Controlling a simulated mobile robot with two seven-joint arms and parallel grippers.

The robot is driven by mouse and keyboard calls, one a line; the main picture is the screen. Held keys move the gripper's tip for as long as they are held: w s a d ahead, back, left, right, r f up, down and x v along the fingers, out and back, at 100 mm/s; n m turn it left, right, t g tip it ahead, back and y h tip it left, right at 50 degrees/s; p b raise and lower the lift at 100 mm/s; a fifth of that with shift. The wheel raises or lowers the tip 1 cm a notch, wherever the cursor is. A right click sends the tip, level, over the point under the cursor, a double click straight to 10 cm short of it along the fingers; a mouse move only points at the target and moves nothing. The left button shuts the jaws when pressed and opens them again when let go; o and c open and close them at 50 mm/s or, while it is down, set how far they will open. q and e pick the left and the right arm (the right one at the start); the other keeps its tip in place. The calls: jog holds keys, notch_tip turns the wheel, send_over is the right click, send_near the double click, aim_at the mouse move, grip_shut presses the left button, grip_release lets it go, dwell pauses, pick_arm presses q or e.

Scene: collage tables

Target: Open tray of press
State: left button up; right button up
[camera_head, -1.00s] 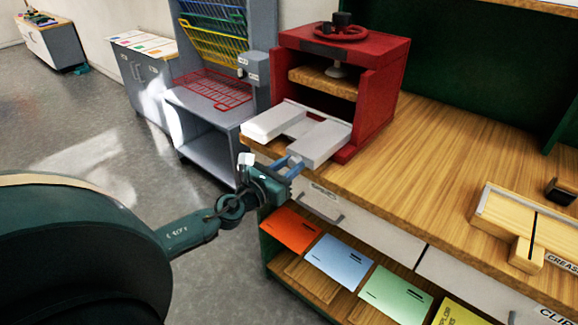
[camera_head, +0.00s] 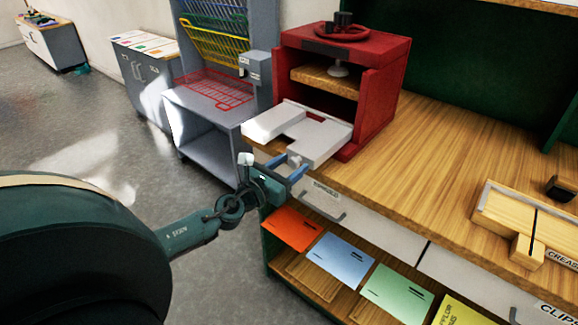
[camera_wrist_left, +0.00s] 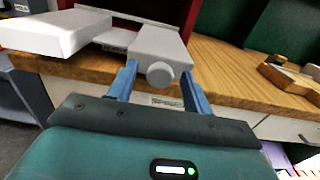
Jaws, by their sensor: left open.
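The red press (camera_head: 378,88) stands on the wooden bench top, with a dark red wheel on top. Its light grey tray (camera_head: 325,137) sticks out of the front, over the bench's edge, with a notch in its front. My left gripper (camera_head: 296,170) is just in front of the tray. In the left wrist view the open blue fingers (camera_wrist_left: 158,84) stand on either side of a round grey knob (camera_wrist_left: 160,74) on the tray's front, with gaps between. The tray (camera_wrist_left: 150,42) also shows there. My right gripper is not in view.
Below the bench top are drawers with handles (camera_head: 325,208) close to my left gripper, and a shelf with coloured folders (camera_head: 345,260). A grey rack (camera_head: 190,105) stands to the left. A wooden jig (camera_head: 525,222) lies at the right. The floor at left is clear.

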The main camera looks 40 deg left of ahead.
pick_arm(q)
jog(key=shift+s, duration=0.1)
jog(key=shift+s+f, duration=0.1)
jog(key=shift+s, duration=0.25)
jog(key=s+a+b, duration=0.1)
jog(key=s+b, duration=0.3)
jog(key=s, duration=0.8)
jog(key=shift+s, duration=0.15)
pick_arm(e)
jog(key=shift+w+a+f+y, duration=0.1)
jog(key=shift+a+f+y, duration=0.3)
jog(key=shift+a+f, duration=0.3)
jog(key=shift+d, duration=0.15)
